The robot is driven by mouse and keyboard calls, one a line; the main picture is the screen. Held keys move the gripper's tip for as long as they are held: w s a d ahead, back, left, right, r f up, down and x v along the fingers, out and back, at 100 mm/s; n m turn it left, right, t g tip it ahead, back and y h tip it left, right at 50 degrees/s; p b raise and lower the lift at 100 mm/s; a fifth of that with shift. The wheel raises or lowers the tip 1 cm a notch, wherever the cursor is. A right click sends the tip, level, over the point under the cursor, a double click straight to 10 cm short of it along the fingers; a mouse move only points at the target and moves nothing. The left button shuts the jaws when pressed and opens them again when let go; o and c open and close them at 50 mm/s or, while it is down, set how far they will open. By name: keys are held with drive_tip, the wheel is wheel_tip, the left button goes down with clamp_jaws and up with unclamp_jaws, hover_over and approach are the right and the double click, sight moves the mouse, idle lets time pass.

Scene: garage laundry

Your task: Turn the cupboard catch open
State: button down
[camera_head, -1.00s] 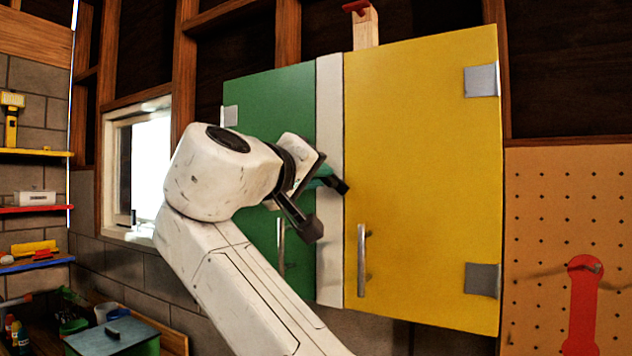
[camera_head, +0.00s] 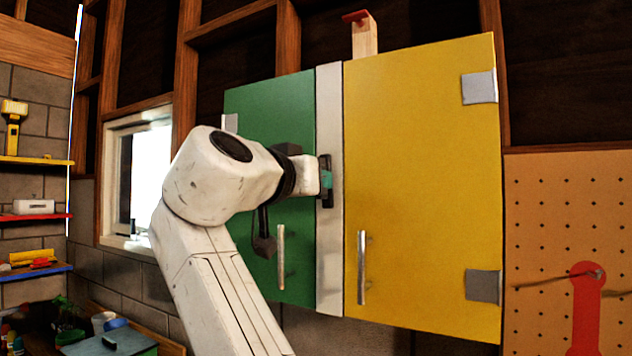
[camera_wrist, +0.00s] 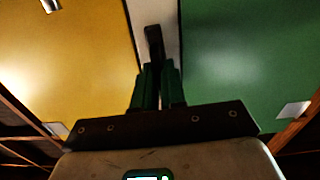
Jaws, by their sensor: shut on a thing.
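The cupboard has a green door (camera_head: 262,115) on the left and a yellow door (camera_head: 425,150) on the right, with a pale strip (camera_head: 329,100) between them. The dark catch (camera_head: 327,203) is on this strip at mid-height, partly hidden by my gripper (camera_head: 326,180). It now lies roughly upright along the strip. In the wrist view the catch (camera_wrist: 153,42) stands out beyond the green fingers of my gripper (camera_wrist: 158,82). The fingers are shut on the catch; their contact is partly hidden. Both doors look closed.
Metal handles stand out low on the green door (camera_head: 281,257) and the yellow door (camera_head: 362,267). A window (camera_head: 140,175) and shelves (camera_head: 35,161) are at the left. A pegboard (camera_head: 550,220) with a red tool (camera_head: 586,310) is at the right.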

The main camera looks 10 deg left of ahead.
drive_tip(key=shift+f+m, duration=0.25)
drive_tip(key=shift+m, duration=0.25)
drive_tip(key=c, duration=1.2)
unclamp_jaws()
drive_tip(key=shift+r, duration=0.2)
drive_tip(key=b+v, duration=0.3)
drive_tip(key=v, duration=0.7)
drive_tip(key=shift+s+a, duration=0.2)
drive_tip(key=shift+s, duration=0.15)
drive_tip(key=shift+r, duration=0.1)
